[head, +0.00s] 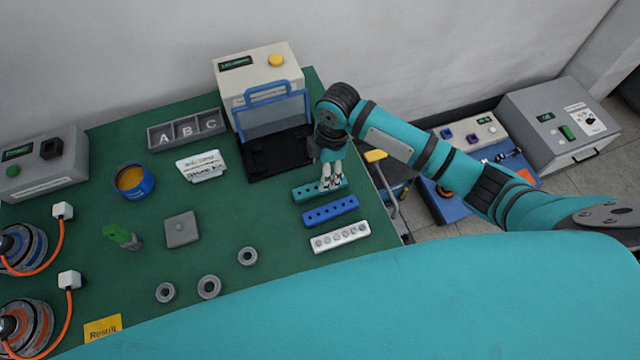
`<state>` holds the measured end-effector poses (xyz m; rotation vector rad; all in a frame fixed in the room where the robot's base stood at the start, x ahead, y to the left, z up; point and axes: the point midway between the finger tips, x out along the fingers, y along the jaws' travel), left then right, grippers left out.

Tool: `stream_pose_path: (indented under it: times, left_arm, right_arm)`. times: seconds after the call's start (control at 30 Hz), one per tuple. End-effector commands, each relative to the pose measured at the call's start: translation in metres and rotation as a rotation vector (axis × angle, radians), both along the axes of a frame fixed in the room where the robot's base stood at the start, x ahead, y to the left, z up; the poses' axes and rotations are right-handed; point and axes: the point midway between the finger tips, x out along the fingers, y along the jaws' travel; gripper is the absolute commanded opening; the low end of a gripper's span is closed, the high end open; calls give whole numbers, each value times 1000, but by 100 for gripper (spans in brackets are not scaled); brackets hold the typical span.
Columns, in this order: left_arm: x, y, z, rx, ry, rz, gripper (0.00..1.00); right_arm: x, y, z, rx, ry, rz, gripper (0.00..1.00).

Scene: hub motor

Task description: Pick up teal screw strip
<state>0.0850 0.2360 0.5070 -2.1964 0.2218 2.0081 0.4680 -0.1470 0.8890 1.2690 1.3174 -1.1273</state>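The teal screw strip (306,193) lies on the green table, at the back of a row of three strips. My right gripper (331,184) points down over its right part, with its fingertips at the strip. The fingers look close together, but I cannot tell whether they are closed on the strip or just around it. The fingers cover some of the strip's right half. The strip appears to rest on the table surface. My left gripper is out of view.
A blue strip (330,211) and a white strip (341,237) lie just in front. A machine with a blue-framed guard (270,116) stands behind left. Grey rings (209,287), a grey block (181,230) and a blue bowl (143,191) are left. The table's right edge is close.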

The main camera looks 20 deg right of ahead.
Motion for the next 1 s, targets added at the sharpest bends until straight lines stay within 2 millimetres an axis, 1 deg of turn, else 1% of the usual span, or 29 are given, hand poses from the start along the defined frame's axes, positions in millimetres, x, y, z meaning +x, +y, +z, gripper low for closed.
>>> stream_pose_path:
  times: [0.03, 0.07, 0.1, 0.17, 0.33, 0.4, 0.5, 0.6, 0.77, 0.87, 1.0]
  left_arm:
    - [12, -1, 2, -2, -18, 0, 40]
    - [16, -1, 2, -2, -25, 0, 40]
    - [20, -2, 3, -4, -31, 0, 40]
    - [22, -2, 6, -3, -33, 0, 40]
    - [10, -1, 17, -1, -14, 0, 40]
    - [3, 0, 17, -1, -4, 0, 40]
    - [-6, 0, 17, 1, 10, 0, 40]
    - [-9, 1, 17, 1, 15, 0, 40]
    - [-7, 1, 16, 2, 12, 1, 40]
    - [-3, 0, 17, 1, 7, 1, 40]
    - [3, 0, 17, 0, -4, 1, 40]
  right_arm:
    - [0, 1, -3, 0, 1, 0, 60]
    - [0, 1, -4, 0, 0, 0, 60]
    - [-1, 1, -6, 0, 0, 0, 60]
    - [-2, 2, -10, -1, 2, -1, 60]
    - [-7, 7, -32, 0, 3, -2, 60]
    - [-6, 9, -44, 0, 1, -2, 60]
    - [-6, 9, -53, -1, 0, -1, 60]
    - [-6, 9, -57, -1, -1, 0, 60]
    - [-6, 9, -57, -1, -2, 0, 60]
    - [-6, 9, -57, -1, -2, 0, 48]
    - [-6, 9, -57, -1, -2, -1, 30]
